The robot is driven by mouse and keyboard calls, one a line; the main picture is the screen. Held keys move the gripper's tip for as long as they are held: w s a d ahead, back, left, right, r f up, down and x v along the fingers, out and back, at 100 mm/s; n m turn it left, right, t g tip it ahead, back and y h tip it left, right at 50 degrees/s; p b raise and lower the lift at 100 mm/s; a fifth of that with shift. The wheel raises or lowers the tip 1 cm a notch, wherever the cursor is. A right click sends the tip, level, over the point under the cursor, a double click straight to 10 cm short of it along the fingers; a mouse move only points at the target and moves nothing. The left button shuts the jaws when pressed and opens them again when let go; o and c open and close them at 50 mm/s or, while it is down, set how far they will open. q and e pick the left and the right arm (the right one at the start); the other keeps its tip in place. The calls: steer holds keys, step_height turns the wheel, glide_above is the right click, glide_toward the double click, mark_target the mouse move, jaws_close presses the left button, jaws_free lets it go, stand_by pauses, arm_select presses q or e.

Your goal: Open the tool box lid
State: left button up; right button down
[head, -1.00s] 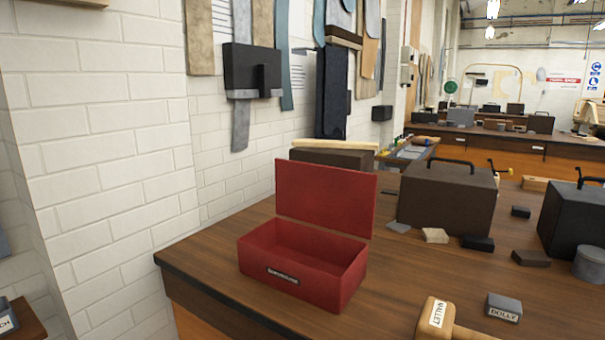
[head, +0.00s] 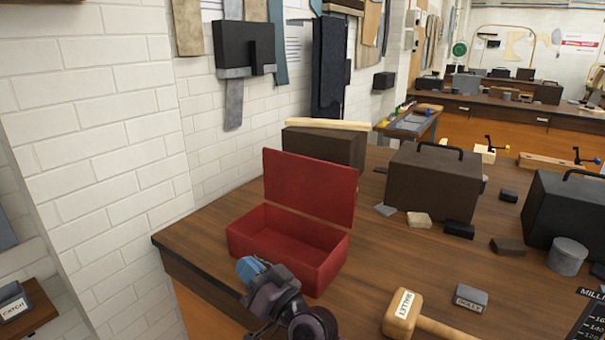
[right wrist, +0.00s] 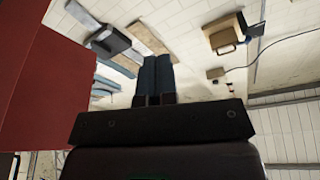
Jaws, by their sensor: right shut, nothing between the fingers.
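The red tool box (head: 318,268) stands on the wooden workbench with its lid (head: 308,187) raised, standing upright along the back edge. The inside of the box looks empty. My right gripper (head: 247,268) is at the front of the box in the head view, overlapping its lower front edge; I cannot tell whether it touches. In the right wrist view its blue fingers (right wrist: 155,75) are together with nothing between them, and a red surface of the tool box (right wrist: 40,80) fills the left side. My left gripper is not in view.
A mallet (head: 402,312) and a grey dolly block (head: 470,298) lie right of the box on the workbench (head: 200,235). A dark case (head: 430,185) and small blocks stand behind them. A white brick wall (head: 100,130) is at the left.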

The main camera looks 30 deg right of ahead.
mark_target(307, 169)
steer(key=w+d+r+m+t+h, duration=0.2)
steer(key=w+d+r+m+h, duration=0.1)
steer(key=r+m+h, duration=0.3)
steer(key=w+d+r+m+t+h, duration=0.2)
steer(key=w+d+r+m+h, duration=0.15)
steer(key=m+h, duration=0.45)
steer(key=w+d+m+g+h, duration=0.2)
steer(key=w+d+m+g, duration=0.1)
steer(key=d+m+g, duration=0.2)
steer(key=w+d+f+m+g+h, duration=0.1)
steer(key=w+d+m+g+h, duration=0.2)
steer(key=w+d+m+g, duration=0.1)
steer(key=w+d+f+m+g+h+p, duration=0.1)
steer(key=w+d+m+g+h, duration=0.2)
steer(key=d+m+g, duration=0.3)
steer(key=shift+w+d+f+m+g, duration=0.15)
steer(key=shift+d+g, duration=0.15)
steer(key=shift+g, duration=0.3)
steer(key=shift+d+m+g, duration=0.15)
steer(key=shift+d+g, duration=0.15)
steer(key=shift+g, duration=0.3)
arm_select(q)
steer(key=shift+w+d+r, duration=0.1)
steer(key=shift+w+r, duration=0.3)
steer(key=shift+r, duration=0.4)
arm_select(e)
steer(key=shift+x, duration=0.85)
